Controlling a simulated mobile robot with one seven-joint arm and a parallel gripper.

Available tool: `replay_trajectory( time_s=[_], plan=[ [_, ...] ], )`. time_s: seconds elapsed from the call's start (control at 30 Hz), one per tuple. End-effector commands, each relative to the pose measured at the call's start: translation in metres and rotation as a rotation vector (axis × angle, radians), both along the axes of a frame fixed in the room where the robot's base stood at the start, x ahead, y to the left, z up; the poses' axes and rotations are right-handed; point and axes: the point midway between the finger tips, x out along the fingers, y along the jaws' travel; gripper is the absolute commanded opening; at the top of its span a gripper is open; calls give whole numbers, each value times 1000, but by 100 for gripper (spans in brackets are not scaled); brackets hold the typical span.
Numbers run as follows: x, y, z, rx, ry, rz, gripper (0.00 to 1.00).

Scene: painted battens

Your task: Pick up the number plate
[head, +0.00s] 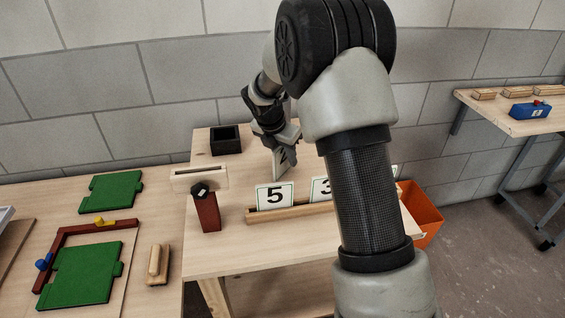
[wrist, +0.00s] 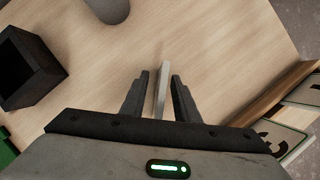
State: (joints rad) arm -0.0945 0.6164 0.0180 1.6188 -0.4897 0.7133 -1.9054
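A white number plate (head: 281,163) with a dark figure stands near the back of the table, under my gripper (head: 283,143) in the head view. The figure is partly hidden and I cannot read it. In the wrist view the plate (wrist: 161,80) shows edge-on between the two dark fingers of my gripper (wrist: 158,92). Narrow gaps show on both sides of it, so the fingers look open around it. I cannot tell whether its lower edge touches the table.
Plates "5" (head: 275,196) and "3" (head: 320,188) stand in a wooden rail (head: 262,216), partly behind my arm. A dark open box (head: 226,141), a slotted cream block (head: 186,181) and a red-brown post (head: 207,212) stand to the left. An orange bin (head: 422,211) is right.

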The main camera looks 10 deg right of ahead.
Motion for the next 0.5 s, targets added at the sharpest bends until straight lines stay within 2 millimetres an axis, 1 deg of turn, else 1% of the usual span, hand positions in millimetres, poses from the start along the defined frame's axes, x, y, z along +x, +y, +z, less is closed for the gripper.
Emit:
replay_trajectory(
  time_s=[0.13, 0.3, 0.5],
  plan=[
    [0, 0, 1, 0, -1, 0, 28],
    [0, 0, 1, 0, 0, 0, 0],
    [0, 0, 1, 0, -1, 0, 0]
  ],
)
